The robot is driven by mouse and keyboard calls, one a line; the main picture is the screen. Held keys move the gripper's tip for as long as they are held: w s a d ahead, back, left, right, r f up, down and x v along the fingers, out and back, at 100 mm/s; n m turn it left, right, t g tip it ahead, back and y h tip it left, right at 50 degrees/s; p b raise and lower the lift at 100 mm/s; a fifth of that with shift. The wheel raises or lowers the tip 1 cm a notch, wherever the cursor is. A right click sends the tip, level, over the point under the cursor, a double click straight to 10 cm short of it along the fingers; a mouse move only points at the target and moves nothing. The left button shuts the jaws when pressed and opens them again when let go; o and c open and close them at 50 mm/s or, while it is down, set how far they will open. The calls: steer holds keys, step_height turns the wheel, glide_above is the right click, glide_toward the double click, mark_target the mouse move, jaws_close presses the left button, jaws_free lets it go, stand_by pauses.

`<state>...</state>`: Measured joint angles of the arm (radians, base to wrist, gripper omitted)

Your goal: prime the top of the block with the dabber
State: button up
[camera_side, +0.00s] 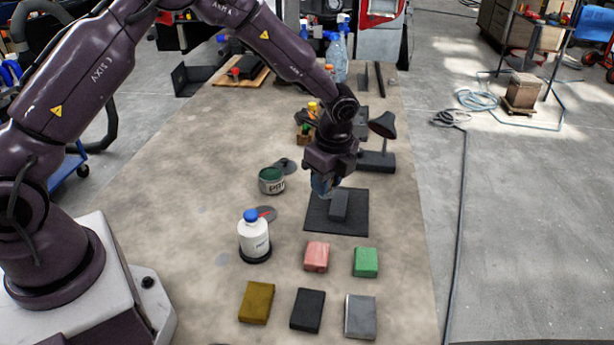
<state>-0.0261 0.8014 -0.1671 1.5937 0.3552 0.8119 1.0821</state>
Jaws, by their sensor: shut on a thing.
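A dark grey block (339,205) lies on a black square mat (352,226) on the bench. My gripper (323,188) points down over the mat's upper left part, just left of the block's far end. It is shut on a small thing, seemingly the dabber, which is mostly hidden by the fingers. A bluish patch shows at the fingertips. I cannot tell whether it touches the block. A white bottle (254,238) with a blue cap stands on a dark round base to the left.
Pink (316,257), green (366,262), olive (256,302), black (307,310) and grey (361,316) pads lie in front. An open can (271,180) stands left of my gripper. A dark stand (378,160) and a clear spray bottle (337,58) are behind. The bench's left side is clear.

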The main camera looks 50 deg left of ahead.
steer(key=w+m+t, duration=0.1)
steer(key=w+m, duration=0.2)
steer(key=m, duration=0.7)
glide_above(337, 213)
steer(key=shift+s+d+f, duration=0.1)
steer(key=shift+f, duration=1.45)
steer(key=shift+s+d+f, duration=0.1)
steer(key=shift+f, duration=1.4)
steer(key=shift+w+a+f, duration=0.1)
steer(key=shift+a+f, duration=0.05)
steer(key=shift+f, duration=0.25)
steer(key=shift+w+a+f, duration=0.1)
steer(key=shift+f, duration=0.3)
steer(key=shift+w+a, duration=2.55)
steer(key=shift+w, duration=0.2)
steer(key=shift+s+d, duration=2.75)
steer(key=shift+s, duration=0.2)
step_height(337, 213, up, 8)
